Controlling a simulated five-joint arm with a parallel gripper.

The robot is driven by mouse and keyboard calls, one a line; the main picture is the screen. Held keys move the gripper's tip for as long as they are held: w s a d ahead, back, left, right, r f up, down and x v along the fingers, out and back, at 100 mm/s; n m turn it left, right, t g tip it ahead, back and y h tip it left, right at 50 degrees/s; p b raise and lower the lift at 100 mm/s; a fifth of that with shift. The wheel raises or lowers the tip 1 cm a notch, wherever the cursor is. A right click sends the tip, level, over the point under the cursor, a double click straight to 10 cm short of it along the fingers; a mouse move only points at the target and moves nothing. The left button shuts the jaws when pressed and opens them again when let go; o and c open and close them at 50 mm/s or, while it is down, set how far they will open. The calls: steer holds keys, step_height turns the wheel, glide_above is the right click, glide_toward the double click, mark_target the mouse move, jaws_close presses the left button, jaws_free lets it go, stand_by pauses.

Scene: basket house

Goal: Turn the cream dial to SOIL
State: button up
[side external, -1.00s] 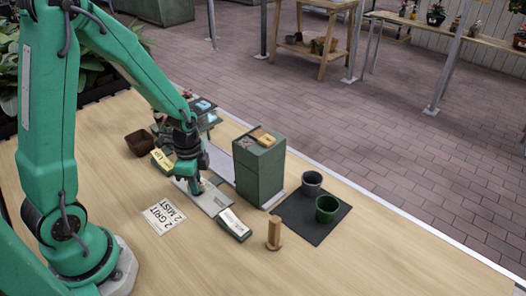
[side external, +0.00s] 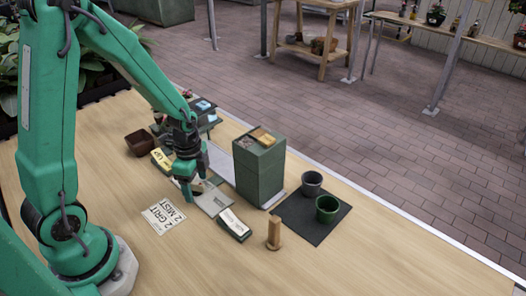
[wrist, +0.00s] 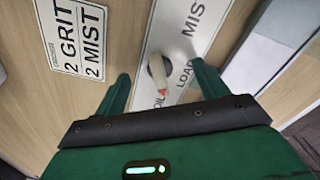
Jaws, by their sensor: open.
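The cream dial (wrist: 158,68) sits on a pale grey plate (wrist: 184,30), which also shows in the side view (side external: 213,203). The dial's red tip points towards a word reading "OIL", whose first letter is hidden; "LOAD" and "MIST" are printed beside it. My gripper (wrist: 162,71) is open. Its two green fingers stand apart on either side of the dial, with a visible gap to each side. In the side view my gripper (side external: 191,192) is low over the plate and hides most of the dial.
A card reading "2 GRIT 2 MIST" (side external: 164,215) lies beside the plate. A green box-shaped unit (side external: 259,172) stands behind. Also near are a brown bin (side external: 140,144), a wooden post (side external: 274,234), and two pots, one grey (side external: 311,183) and one green (side external: 327,209), on a dark mat (side external: 312,232).

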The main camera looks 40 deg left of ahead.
steer(key=shift+r, duration=0.15)
steer(key=shift+r, duration=3.35)
steer(key=shift+r, duration=0.1)
steer(key=shift+d+r+n, duration=0.15)
steer(key=shift+r+n, duration=0.15)
steer(key=shift+r, duration=0.2)
steer(key=s+d+r+n+t, duration=0.2)
steer(key=s+r+n, duration=0.2)
steer(key=r, duration=0.3)
steer(key=s+d+r+n+t, duration=0.2)
steer(key=s+r+n+t, duration=0.1)
steer(key=r+n, duration=0.4)
steer(key=shift+s+d+r+t, duration=0.35)
steer(key=shift+s+r, duration=0.25)
steer(key=shift+s, duration=0.3)
